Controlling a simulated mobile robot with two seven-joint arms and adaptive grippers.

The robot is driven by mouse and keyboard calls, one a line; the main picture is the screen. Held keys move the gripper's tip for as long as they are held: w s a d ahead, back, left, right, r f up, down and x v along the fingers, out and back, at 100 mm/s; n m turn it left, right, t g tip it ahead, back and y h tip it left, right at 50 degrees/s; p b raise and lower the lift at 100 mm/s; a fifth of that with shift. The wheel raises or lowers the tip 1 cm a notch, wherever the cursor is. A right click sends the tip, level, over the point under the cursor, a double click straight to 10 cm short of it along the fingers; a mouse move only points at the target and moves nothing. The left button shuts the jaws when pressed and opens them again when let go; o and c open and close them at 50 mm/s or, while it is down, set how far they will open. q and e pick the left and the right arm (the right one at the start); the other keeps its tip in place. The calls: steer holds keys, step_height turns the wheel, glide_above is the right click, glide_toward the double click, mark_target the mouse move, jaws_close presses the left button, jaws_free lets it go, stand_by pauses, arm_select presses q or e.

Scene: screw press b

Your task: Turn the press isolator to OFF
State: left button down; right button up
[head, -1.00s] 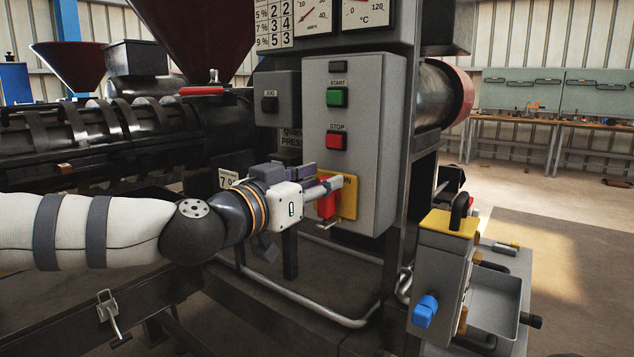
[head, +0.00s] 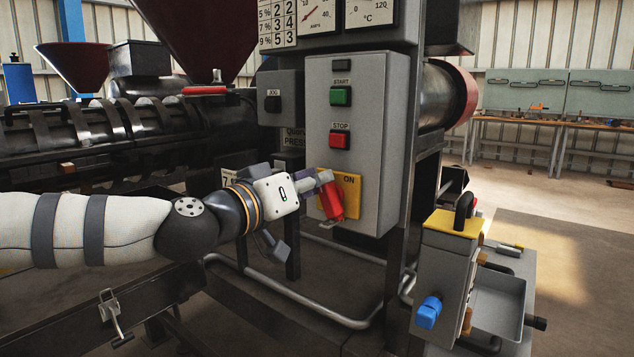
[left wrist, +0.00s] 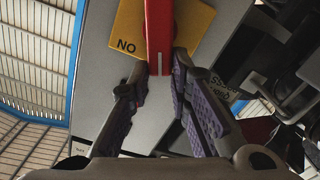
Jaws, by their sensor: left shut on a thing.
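The press isolator is a red handle (head: 331,199) on a yellow plate (head: 352,188) low on the grey control box; "ON" shows at the plate's top. The handle is tilted, its top leaning left. My left gripper (head: 322,180) is at the handle's upper part and shut on it. In the left wrist view the red handle (left wrist: 159,35) stands between the two purple-padded fingers (left wrist: 160,75), with its white-marked end at the fingertips. The yellow plate (left wrist: 128,28) shows beside it with the letters upside down. My right gripper is not in view.
The control box (head: 370,120) carries a green START button (head: 341,96) and a red STOP button (head: 340,140) above the isolator. A grey unit with a yellow top (head: 453,223) and blue knob (head: 428,312) stands at the right. A bent metal rail (head: 290,297) runs below my arm.

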arm_select(q)
steer(key=shift+w+a+f+n+b, duration=0.25)
steer(key=shift+f+n+b, duration=0.3)
steer(key=shift+n, duration=1.6)
steer(key=shift+w+a+f+n+b, duration=0.1)
steer(key=shift+a+f+n+b, duration=0.3)
steer(key=shift+n, duration=1.8)
steer(key=shift+w+a+f+n+b, duration=0.2)
steer(key=shift+f+n+b, duration=0.45)
steer(key=shift+n, duration=1.5)
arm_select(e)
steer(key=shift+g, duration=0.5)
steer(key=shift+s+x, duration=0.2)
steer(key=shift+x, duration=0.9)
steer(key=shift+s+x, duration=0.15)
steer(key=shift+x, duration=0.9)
arm_select(q)
steer(key=shift+d, duration=0.1)
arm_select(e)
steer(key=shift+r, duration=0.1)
arm_select(q)
steer(key=c, duration=1.5)
jaws_free()
